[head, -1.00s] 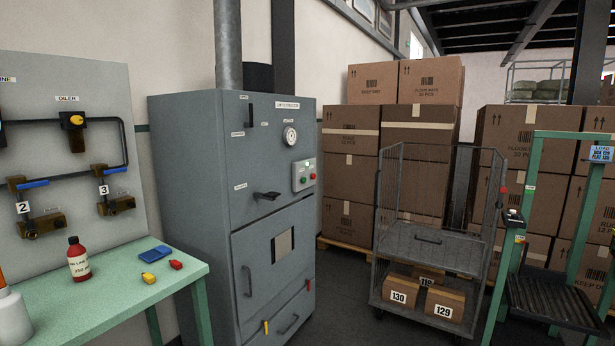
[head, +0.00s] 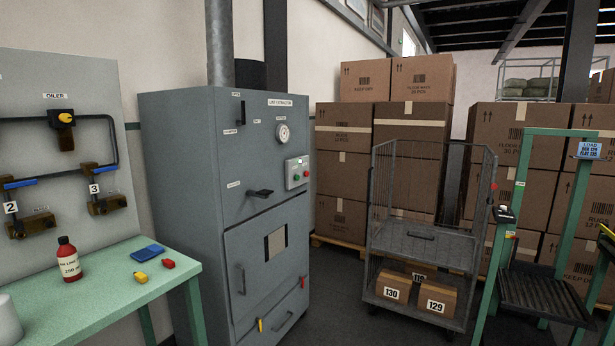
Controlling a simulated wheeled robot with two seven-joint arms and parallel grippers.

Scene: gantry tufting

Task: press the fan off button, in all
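The grey lint extractor cabinet (head: 185,200) stands left of the middle in the head view. A small pale control box (head: 297,164) sits at the upper right of its front. The box carries a green button (head: 295,178) and a red button (head: 306,174) side by side, with a small display above them. The lettering by the buttons is too small to read, so I cannot tell which is marked fan off. Nothing touches the buttons. Neither of my grippers shows in the view.
A green table (head: 120,290) with a red bottle (head: 68,260) and small blocks stands at left. A wire cage trolley (head: 420,244) with numbered boxes stands right of the cabinet. A green load frame (head: 487,270) is further right. Stacked cartons (head: 345,130) fill the back.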

